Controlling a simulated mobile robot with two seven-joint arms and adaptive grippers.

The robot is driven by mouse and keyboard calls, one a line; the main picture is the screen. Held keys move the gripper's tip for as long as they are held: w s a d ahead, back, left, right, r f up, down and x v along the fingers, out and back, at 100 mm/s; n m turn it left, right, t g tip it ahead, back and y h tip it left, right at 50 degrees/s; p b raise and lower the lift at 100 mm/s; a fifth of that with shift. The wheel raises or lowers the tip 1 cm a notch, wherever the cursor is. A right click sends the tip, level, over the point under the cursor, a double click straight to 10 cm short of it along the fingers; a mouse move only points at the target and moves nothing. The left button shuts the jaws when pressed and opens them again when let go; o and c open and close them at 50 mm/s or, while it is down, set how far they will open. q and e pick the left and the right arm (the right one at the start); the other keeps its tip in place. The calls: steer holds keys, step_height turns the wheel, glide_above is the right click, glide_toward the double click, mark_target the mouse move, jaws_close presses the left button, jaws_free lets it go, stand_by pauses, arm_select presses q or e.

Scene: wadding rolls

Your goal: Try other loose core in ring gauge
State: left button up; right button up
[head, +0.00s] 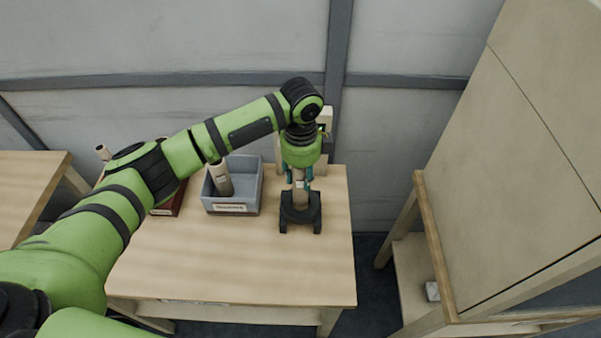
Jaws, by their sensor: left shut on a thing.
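My left gripper (299,183) points straight down at the right back of the wooden table. It is shut on a light brown cardboard core (300,196), which stands upright between the fingers. The core's lower end is at the dark ring gauge (301,217) on the table; I cannot tell how far it is inside. Another core (221,179) leans in a grey bin (246,191) to the left of the gauge. My right gripper is not in view.
A pale upright block (324,121) stands behind the gripper. The table front (240,270) is clear. A tall wooden cabinet (520,150) stands at right.

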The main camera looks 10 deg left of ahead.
arm_select(q)
steer(key=shift+p, duration=0.4)
steer(key=shift+f, duration=0.5)
stand_by(0.9)
steer(key=shift+p, duration=0.45)
stand_by(0.3)
steer(key=shift+f, duration=1.2)
stand_by(1.3)
steer(key=shift+f, duration=1.2)
stand_by(1.8)
